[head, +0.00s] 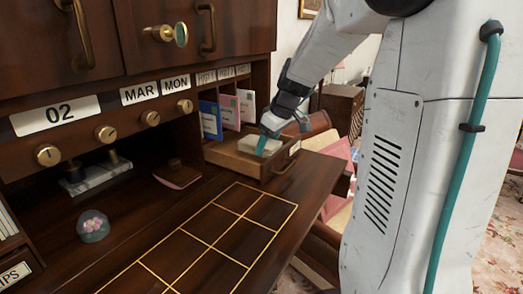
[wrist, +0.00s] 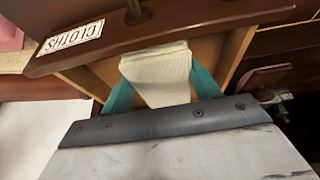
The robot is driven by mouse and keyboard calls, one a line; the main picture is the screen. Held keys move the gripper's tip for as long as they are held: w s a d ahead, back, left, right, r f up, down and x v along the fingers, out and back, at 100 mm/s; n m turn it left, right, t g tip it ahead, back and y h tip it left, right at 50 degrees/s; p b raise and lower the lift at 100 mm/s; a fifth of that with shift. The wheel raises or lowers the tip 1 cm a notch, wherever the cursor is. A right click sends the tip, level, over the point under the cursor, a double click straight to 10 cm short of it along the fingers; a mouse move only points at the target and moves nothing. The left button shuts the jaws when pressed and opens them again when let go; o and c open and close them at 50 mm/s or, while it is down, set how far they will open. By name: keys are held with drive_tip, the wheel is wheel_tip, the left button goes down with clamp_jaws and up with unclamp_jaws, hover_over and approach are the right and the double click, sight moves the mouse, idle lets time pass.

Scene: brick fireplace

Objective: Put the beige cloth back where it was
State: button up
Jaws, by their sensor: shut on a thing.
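The beige cloth (wrist: 160,75) is a folded pale block between the two teal fingers of my gripper (wrist: 158,85) in the wrist view. My gripper is shut on it. In the head view my gripper (head: 262,143) holds the cloth (head: 258,146) at an open wooden drawer (head: 232,158). The drawer's front, labelled CLOTHS (wrist: 75,40), crosses the top of the wrist view. The cloth is over or inside the drawer; I cannot tell whether it touches the bottom.
Upright coloured envelopes (head: 228,112) stand behind the drawer. A gold-lined grid (head: 215,235) marks the bare desk top.

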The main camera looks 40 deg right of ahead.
drive_tip(key=shift+f, duration=0.9)
drive_tip(key=shift+f, duration=0.15)
drive_tip(key=o, duration=1)
